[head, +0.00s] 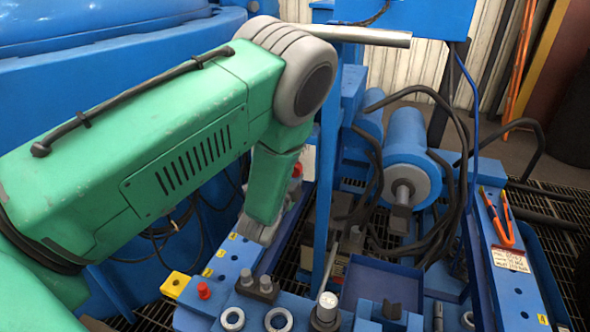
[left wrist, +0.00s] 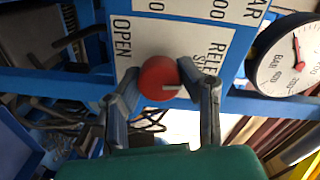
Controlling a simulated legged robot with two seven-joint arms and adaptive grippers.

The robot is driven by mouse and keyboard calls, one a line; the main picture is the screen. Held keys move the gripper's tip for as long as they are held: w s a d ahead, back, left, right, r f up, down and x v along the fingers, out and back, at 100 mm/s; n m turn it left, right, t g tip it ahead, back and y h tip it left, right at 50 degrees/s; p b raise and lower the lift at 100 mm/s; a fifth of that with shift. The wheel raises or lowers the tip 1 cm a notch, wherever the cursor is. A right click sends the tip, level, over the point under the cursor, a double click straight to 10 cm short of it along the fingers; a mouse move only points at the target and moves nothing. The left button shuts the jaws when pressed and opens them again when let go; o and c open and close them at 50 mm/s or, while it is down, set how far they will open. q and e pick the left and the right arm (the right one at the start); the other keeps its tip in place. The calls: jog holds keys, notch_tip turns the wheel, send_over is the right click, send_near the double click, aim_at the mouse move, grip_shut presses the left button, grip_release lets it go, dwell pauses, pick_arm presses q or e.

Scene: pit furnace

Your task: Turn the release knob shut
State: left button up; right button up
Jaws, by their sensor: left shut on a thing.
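The release knob (left wrist: 157,78) is a round red knob on a white panel (left wrist: 184,36) in the left wrist view. My right gripper is not in view.
A round gauge (left wrist: 290,52) with a red needle is right of the panel. In the head view, a blue cylinder (head: 405,150) with black hoses stands beyond the arm. Orange-handled pliers (head: 502,220) lie on the blue rail at right. A blue tray (head: 383,285) is at front.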

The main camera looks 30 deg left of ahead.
pick_arm(q)
jog(key=shift+d+f+m, duration=0.1)
jog(key=shift+f+m, duration=0.1)
jog(key=shift+m, duration=0.6)
jog(key=o, duration=1.2)
jog(key=shift+c, duration=0.2)
jog(key=shift+s, duration=0.15)
jog(key=v, duration=1.1)
jog(key=shift+s+d, duration=0.2)
jog(key=shift+s, duration=0.1)
